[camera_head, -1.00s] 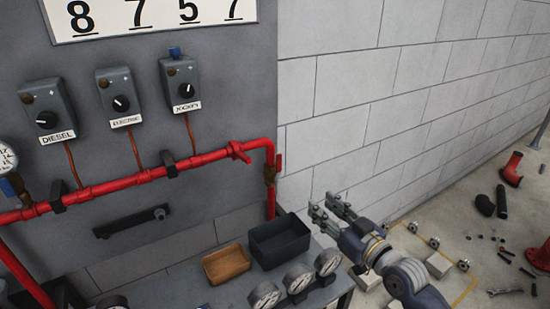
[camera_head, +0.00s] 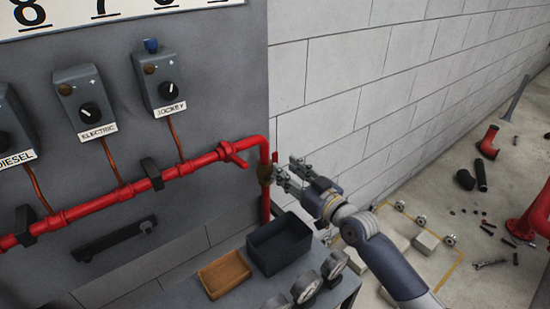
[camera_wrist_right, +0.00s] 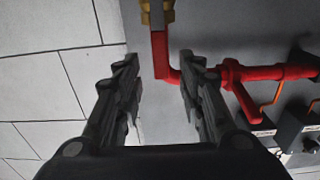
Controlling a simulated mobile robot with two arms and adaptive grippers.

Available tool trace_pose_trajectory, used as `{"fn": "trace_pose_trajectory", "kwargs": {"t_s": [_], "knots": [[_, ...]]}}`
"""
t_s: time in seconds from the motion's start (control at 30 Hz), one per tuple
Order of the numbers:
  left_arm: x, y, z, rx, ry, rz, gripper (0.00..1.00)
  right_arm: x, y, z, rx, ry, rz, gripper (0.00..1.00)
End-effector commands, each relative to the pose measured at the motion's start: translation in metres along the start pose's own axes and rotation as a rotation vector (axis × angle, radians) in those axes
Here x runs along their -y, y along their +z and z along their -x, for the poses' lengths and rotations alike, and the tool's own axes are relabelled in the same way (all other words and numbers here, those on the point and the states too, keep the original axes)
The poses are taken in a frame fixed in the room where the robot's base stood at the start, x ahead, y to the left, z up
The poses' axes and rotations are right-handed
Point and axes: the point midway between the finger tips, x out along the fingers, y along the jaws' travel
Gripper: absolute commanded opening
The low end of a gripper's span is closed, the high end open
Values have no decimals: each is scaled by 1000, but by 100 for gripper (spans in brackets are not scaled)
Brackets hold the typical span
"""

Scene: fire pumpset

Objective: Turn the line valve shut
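The line valve (camera_head: 265,173) is a brass body on the red vertical pipe at the right edge of the grey panel. Its red lever (camera_head: 275,158) points up along the pipe. In the right wrist view the brass body (camera_wrist_right: 157,14) is at the top, and the lever (camera_wrist_right: 160,52) shows between the fingers. My right gripper (camera_head: 286,172) is open and empty, with its fingertips close to the valve; I cannot tell whether they touch it. Both fingers of the right gripper (camera_wrist_right: 159,75) show apart in the wrist view. My left gripper is not in view.
A red horizontal pipe (camera_head: 110,203) with a red tee fitting (camera_head: 233,152) crosses the panel. A black bin (camera_head: 280,245), a brown tray (camera_head: 224,274) and several gauges (camera_head: 306,287) sit below on the bench. A block wall (camera_head: 340,90) stands behind; floor clutter lies right.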

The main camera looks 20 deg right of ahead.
Motion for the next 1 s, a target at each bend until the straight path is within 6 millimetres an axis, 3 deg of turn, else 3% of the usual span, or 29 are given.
{"fn": "trace_pose_trajectory", "kwargs": {"t_s": [0.13, 0.3, 0.5, 0.77, 0.93, 1.0], "knots": [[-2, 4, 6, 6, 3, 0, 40, 0, -2, -27, -1, 0, -2, 36], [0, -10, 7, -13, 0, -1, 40, 0, -1, -47, -1, 0, 0, 36], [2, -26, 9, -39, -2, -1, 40, 1, 0, -57, -1, -1, -1, 36], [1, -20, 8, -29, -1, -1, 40, 0, 0, -58, 0, -1, 0, 36], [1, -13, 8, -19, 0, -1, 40, 0, 0, -57, 0, -1, 0, 0], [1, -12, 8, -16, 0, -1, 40, 0, 0, -57, 0, -1, 0, 0]]}}
